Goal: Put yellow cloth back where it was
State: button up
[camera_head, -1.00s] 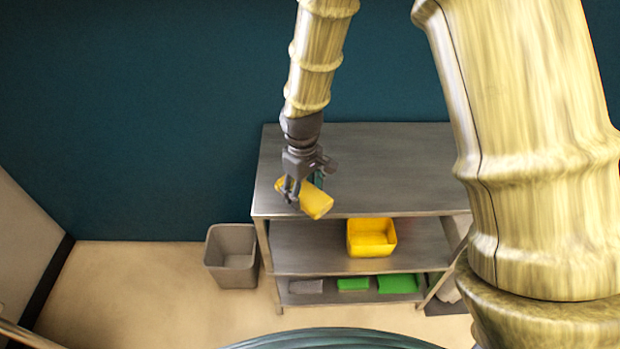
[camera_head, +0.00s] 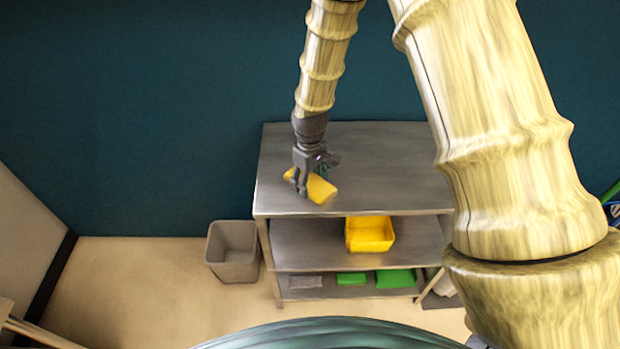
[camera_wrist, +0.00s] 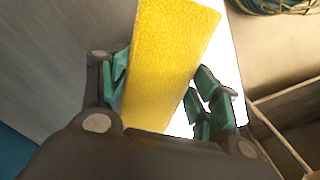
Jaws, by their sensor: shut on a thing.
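The yellow cloth (camera_head: 318,187) looks like a folded, block-shaped piece. My gripper (camera_head: 308,186) is shut on it and appears to hold it in front of or over the top of the metal shelf unit (camera_head: 400,165). In the wrist view the cloth (camera_wrist: 168,60) stands between the teal finger pads of my gripper (camera_wrist: 158,98) and sticks out past them. Whether the cloth touches the metal top cannot be told. A yellow bin (camera_head: 370,235) stands on the middle shelf, below and right of my gripper.
Green items (camera_head: 396,278) and a grey item (camera_head: 305,282) lie on the bottom shelf. A grey waste bin (camera_head: 232,252) stands on the floor left of the unit. The top is clear to the right of my gripper. A dark teal wall (camera_head: 150,120) is behind.

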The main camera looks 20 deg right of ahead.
aim_at(310, 181)
jog(key=o, duration=0.9)
jog(key=shift+f, duration=0.1)
jog(key=shift+r+b, duration=1.4)
jog(key=shift+r, duration=4.65)
